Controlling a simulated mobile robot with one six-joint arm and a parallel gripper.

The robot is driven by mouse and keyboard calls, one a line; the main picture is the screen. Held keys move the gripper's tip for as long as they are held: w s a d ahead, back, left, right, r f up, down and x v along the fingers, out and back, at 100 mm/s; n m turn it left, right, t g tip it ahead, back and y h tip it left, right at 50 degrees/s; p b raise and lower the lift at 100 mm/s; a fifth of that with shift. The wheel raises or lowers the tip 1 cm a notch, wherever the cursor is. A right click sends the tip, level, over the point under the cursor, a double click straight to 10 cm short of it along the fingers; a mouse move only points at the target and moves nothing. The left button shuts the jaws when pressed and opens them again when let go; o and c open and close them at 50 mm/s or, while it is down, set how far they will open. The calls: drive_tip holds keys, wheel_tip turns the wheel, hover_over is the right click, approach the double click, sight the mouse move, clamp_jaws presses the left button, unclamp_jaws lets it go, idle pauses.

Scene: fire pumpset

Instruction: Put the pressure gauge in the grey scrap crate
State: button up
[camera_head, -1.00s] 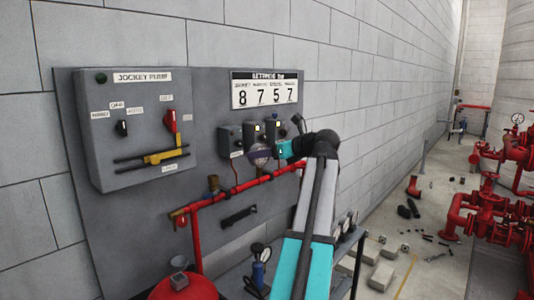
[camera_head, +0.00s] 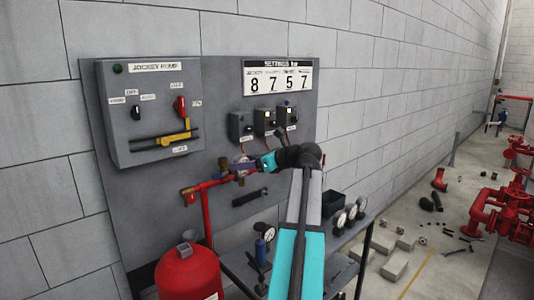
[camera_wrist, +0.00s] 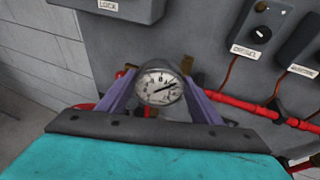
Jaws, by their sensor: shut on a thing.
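My gripper (camera_wrist: 160,95) is shut on a round, white-faced pressure gauge (camera_wrist: 160,86), its two purple fingers on either side of it. In the head view my gripper (camera_head: 248,165) and the gauge (camera_head: 238,161) are in front of the grey panel, close to the upper red pipe. I cannot tell whether the gauge touches the pipe. A dark grey open crate (camera_head: 333,203), likely the scrap crate, stands on the bench to the right, beyond my arm; its inside is hidden.
Several other gauges (camera_head: 351,211) stand on the bench near the crate. A red tank (camera_head: 188,275) stands at the front left. The red pipe (camera_wrist: 245,104) runs along the panel below small switch boxes (camera_head: 265,121). Blocks and fittings lie on the floor at right.

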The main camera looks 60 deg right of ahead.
drive_tip(key=w+a+f+n+g+y+p, duration=0.15)
drive_tip(key=w+a+f, duration=0.35)
drive_tip(key=a, duration=0.5)
drive_tip(key=w+a+f+n+y+p, duration=0.1)
drive_tip(key=w+a+f+n+y, duration=0.15)
drive_tip(key=w+a, duration=0.55)
drive_tip(key=w+a+f+n+y+p, duration=0.1)
drive_tip(key=w+a+f+n+y, duration=0.3)
drive_tip(key=a, duration=0.7)
drive_tip(key=a+f+n+g+y+p, duration=0.1)
drive_tip(key=a+f, duration=0.4)
drive_tip(key=a, duration=1.1)
drive_tip(key=w+a+f+n+g+y+p, duration=0.1)
drive_tip(key=a+f, duration=0.4)
drive_tip(key=a, duration=1.1)
drive_tip(key=n+g+y+p, duration=0.1)
drive_tip(key=g+y, duration=0.1)
drive_tip(key=shift+f+y+p, duration=0.15)
drive_tip(key=shift+y+p, duration=0.15)
drive_tip(key=shift+g, duration=0.25)
